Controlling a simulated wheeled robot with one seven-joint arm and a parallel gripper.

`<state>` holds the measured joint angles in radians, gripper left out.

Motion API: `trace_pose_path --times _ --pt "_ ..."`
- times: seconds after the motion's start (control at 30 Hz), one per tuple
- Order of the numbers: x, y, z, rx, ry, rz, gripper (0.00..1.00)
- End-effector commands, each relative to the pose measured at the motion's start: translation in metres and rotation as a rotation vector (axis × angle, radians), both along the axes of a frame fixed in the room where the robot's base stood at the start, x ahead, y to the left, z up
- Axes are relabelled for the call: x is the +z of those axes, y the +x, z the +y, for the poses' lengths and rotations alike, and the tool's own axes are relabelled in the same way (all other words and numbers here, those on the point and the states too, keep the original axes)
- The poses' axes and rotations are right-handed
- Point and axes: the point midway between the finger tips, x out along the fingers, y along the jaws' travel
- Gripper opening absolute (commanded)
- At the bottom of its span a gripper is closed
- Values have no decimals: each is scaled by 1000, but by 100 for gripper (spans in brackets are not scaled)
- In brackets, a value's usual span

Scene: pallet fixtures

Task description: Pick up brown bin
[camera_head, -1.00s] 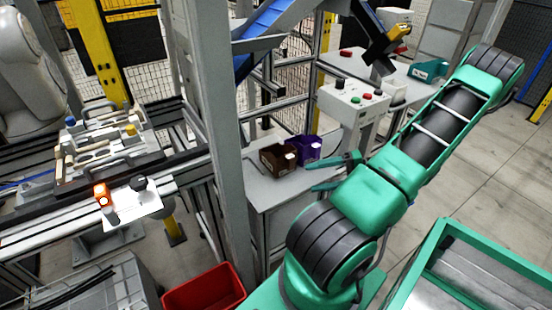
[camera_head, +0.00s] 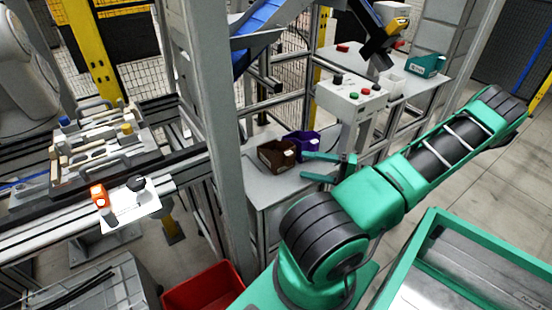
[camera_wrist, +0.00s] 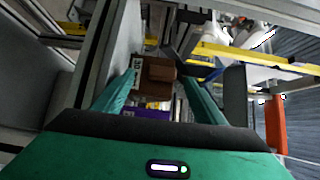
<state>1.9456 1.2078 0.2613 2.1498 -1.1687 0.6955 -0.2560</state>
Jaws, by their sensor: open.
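The brown bin (camera_head: 277,154) sits on a light grey table (camera_head: 262,190) beside the post, in the head view. A purple bin (camera_head: 304,145) stands just behind it to the right. My gripper (camera_head: 304,167) is open and empty, with its two teal fingers pointing left toward the brown bin, close to its right side. In the wrist view the brown bin (camera_wrist: 155,77) shows ahead between the fingers of my gripper (camera_wrist: 152,85), with a white label on its left side. The purple bin (camera_wrist: 145,112) shows partly below it. I cannot tell whether a finger touches either bin.
A tall grey post (camera_head: 215,120) stands left of the table. A button box (camera_head: 350,95) stands behind my gripper. A red bin (camera_head: 205,288) is on the floor at the front. A teal-framed cart (camera_head: 420,250) is at the lower right.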

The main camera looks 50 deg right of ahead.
Motion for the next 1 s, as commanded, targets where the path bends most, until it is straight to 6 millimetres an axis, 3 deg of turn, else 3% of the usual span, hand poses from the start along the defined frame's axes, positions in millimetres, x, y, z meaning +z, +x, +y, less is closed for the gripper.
trace_pose_path --times 0.4,0.67,0.7,0.87,1.0 --pt "4 44 20 2 0 0 65" --pt "4 47 23 2 0 0 65" --pt "4 47 23 2 0 0 62" --pt "4 47 23 3 1 0 24" --pt "4 48 23 4 0 0 17"
